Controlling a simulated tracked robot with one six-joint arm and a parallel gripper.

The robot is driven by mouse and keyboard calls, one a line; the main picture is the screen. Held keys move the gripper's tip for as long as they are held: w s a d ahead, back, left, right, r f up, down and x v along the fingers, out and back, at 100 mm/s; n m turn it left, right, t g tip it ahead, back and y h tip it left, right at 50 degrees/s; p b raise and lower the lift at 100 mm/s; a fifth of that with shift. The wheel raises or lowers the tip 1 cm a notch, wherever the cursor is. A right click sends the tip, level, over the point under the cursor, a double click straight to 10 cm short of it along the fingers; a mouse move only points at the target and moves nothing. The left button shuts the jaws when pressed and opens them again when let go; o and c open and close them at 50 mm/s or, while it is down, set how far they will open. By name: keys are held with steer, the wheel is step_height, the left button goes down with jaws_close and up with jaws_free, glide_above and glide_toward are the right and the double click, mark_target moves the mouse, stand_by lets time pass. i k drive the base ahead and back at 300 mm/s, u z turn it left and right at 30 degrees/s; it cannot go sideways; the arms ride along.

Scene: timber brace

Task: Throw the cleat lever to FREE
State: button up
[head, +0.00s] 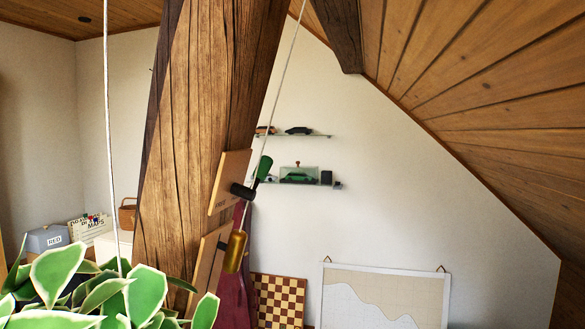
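The cleat lever has a green handle (263,168) that points up and slightly right from a dark cylindrical body (242,190). It is mounted at a wooden plate (230,180) on the right side of the thick timber brace (205,120). Small marks on the plate are too small to read. A pale cord (281,85) comes down from the top to the cleat. A brass cylinder (235,251) hangs just below it, in front of a second wooden plate (208,270). My gripper is not in view.
A leafy plant (95,290) fills the lower left foreground, with a white cord (109,130) rising above it. A checkered board (279,300) and a framed map (385,293) stand low behind. Shelves (300,182) hold model cars. The sloped wooden ceiling (490,85) closes the right.

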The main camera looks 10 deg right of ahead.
mark_target(266, 162)
steer(key=z, duration=0.8)
steer(key=i, duration=2.25)
steer(key=u, duration=1.3)
